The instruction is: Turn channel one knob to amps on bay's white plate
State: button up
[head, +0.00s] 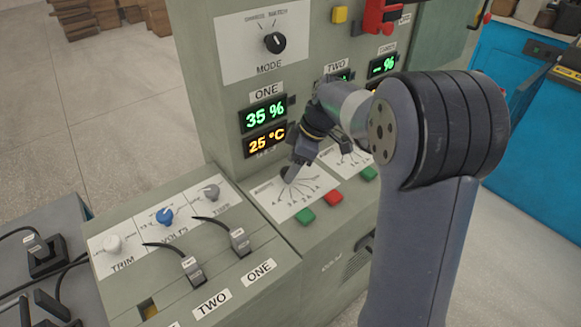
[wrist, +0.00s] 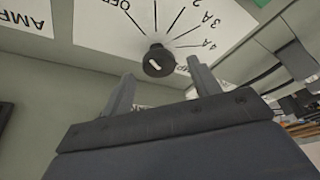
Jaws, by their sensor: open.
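The channel one amps knob (wrist: 158,60) is a round black knob with a short white mark, on a white plate (wrist: 105,30) marked with lines, OFF, 2A, 3A and 4A, upside down in the wrist view. In the head view this plate (head: 265,203) lies on the sloped ledge under the ONE displays; its knob is mostly hidden by my gripper. My gripper (wrist: 162,85) is open. Its two fingers stand either side of the knob's near edge in the wrist view, with nothing held. Whether they touch the knob I cannot tell. In the head view my gripper (head: 289,177) is over the plate.
A similar plate (head: 347,158) under TWO is beside my wrist. Green (head: 305,215) and red (head: 333,197) buttons line the ledge front. A MODE knob (head: 275,42) is above.

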jog(key=shift+x, duration=0.85)
jog(key=shift+c, duration=0.2)
jog(key=c, duration=0.9)
